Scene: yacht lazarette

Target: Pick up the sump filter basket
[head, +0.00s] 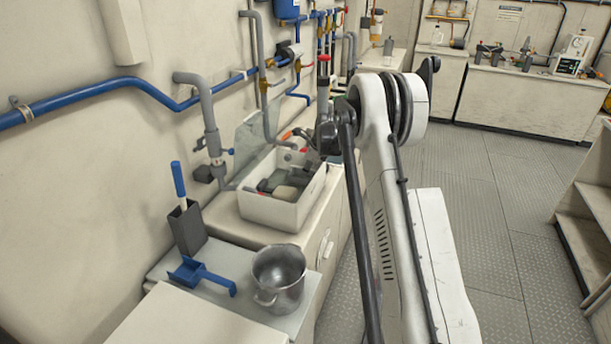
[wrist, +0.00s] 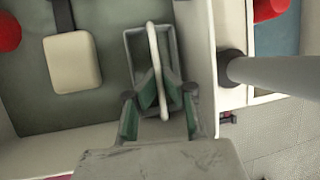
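The sump filter basket (wrist: 135,45) is a small grey rectangular frame with a pale upright hoop handle, in the upper middle of the wrist view. It sits inside the white bin (head: 272,207), by the bin's wall. My gripper (wrist: 159,90) is over it, its green-padded fingers drawn in on both sides of the handle and seeming to touch it. The fingers hide the basket's near end. In the head view my gripper is at the bin's far right, and I cannot make out the basket there.
A cream block (wrist: 72,62) with a dark strap lies left of the basket. A grey pipe (wrist: 275,76) runs close on the right. In front of the bin stand a steel pot (head: 279,275), a blue scoop (head: 190,270) and a dark holder (head: 187,228).

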